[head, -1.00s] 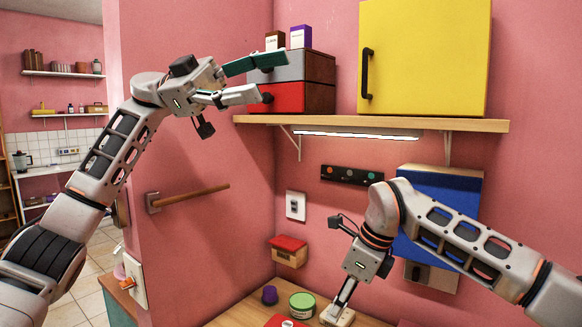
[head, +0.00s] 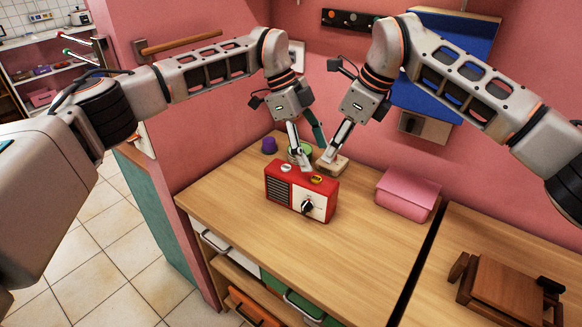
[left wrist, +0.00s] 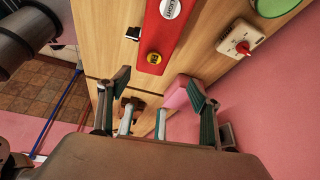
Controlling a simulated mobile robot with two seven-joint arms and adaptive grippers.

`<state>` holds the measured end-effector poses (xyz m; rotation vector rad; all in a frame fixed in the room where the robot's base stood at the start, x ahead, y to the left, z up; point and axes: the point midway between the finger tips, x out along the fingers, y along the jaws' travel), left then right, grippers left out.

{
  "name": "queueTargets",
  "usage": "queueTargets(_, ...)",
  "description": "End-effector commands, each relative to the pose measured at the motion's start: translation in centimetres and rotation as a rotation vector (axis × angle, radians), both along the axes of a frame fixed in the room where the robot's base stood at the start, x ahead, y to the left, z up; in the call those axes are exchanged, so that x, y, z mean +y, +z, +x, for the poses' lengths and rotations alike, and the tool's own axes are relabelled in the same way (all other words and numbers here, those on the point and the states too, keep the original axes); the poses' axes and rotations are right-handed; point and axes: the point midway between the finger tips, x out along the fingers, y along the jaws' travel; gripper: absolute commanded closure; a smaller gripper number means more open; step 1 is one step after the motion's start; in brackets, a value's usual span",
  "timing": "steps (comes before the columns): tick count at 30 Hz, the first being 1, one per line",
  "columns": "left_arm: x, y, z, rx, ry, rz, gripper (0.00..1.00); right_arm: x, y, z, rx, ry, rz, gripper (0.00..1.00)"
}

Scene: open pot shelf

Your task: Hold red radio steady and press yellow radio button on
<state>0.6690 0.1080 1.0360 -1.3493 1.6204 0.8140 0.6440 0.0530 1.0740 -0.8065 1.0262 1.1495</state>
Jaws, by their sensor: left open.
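The red radio (head: 283,190) stands upright on the wooden counter, with a cream front panel and black dial. On its top are a yellow button (head: 317,179) and a white button (head: 286,168). The left wrist view shows the radio's red top (left wrist: 160,38) and yellow button (left wrist: 154,58) beyond the fingers. My left gripper (head: 308,152) is open and empty, fingers pointing down at the radio's rear top edge; touching cannot be told. My right gripper (head: 334,152) points down at a small pale box (head: 334,166) behind the radio; its finger opening is unclear.
The pale box has a red knob (left wrist: 242,47). A green-topped can (head: 293,156) and purple cup (head: 269,145) stand behind the radio. A pink box (head: 408,192) is to the right. The front counter (head: 330,265) is clear. My two forearms are close together.

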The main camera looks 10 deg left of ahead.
Motion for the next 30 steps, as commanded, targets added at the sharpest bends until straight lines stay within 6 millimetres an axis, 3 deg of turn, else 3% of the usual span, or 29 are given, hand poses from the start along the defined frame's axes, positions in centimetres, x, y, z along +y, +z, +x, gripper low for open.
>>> queueTargets(1, 0.7, -1.9, 0.0, -0.011, -0.015, 0.086, 0.36, 0.0, 0.0, 0.0, 0.000, 0.000, 0.000, 0.72)
queueTargets(4, 2.5, -4.8, 0.2, -0.034, -0.039, 0.235, 0.36, 0.0, 0.0, 0.0, 0.000, 0.000, 0.000, 0.72)
queueTargets(11, 5.2, -7.6, 0.6, -0.068, -0.071, 0.418, 0.36, 0.0, 0.0, 0.0, 0.000, 0.000, 0.000, 0.72)
queueTargets(30, 5.5, -15.1, 0.6, -0.070, -0.074, 0.434, 0.36, 0.0, 0.0, 0.0, 0.000, 0.000, 0.000, 0.72)
